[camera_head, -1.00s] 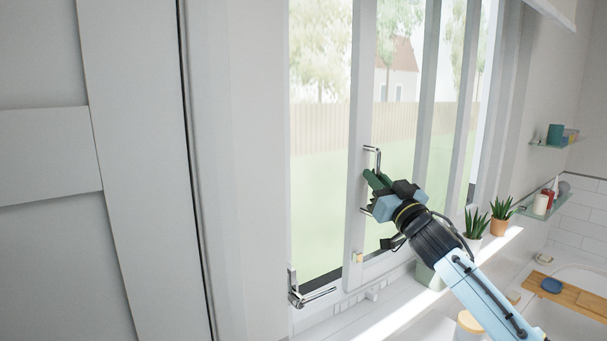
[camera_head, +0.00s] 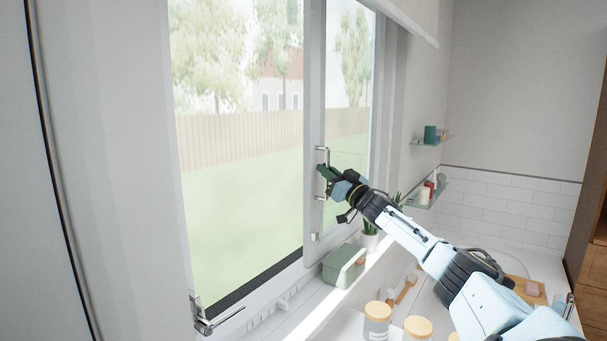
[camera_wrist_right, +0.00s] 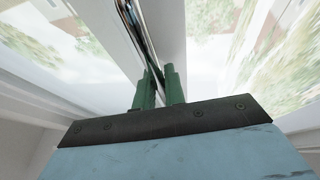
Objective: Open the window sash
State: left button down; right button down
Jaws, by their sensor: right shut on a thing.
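The window sash (camera_head: 316,105) is a white frame with glass, standing at the right part of the window opening. A chrome bar handle (camera_head: 327,155) is fixed upright on its left stile. My right gripper (camera_head: 325,175) is shut on this handle, its green fingers on either side of the bar. In the right wrist view the green fingers (camera_wrist_right: 158,88) close around the chrome handle (camera_wrist_right: 137,25) along the white stile. The opening to the left of the sash shows lawn and fence. My left gripper is not in view.
A chrome latch (camera_head: 208,318) sits at the window's lower left corner. On the sill stand a green box (camera_head: 343,266) and a potted plant (camera_head: 370,240). Jars with wooden lids (camera_head: 377,318) stand below. Glass shelves (camera_head: 430,143) hang on the right wall.

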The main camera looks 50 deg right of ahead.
jog(key=shift+d, duration=0.35)
jog(key=c, duration=1.5)
grip_release()
jog(key=shift+a, duration=0.1)
jog(key=shift+f, duration=0.1)
jog(key=shift+b+v, duration=1)
jog(key=shift+v, duration=5.7)
